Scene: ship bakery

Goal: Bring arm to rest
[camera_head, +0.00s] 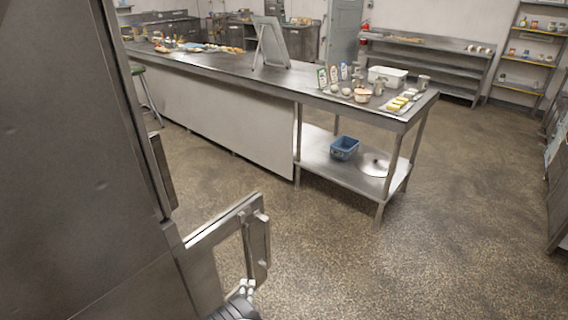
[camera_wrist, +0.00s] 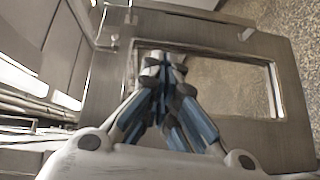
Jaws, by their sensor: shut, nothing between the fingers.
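My gripper (camera_wrist: 165,72) shows in the wrist view with its fingertips together and nothing between them. It is in front of a metal door panel with a rectangular opening (camera_wrist: 235,70). In the head view the same kind of framed metal panel (camera_head: 222,225) stands at the lower middle, with a handle-like bar (camera_head: 257,245) on its right side. The pale fingertips of my gripper (camera_head: 246,287) show just below that bar. Whether they touch the panel I cannot tell.
A large metal cabinet (camera_head: 75,160) fills the left of the head view. A long steel table (camera_head: 230,66) with food items stands beyond, with a blue bin (camera_head: 344,148) on its lower shelf. Wall shelves (camera_head: 420,58) stand at the back. The speckled floor (camera_head: 340,260) is clear.

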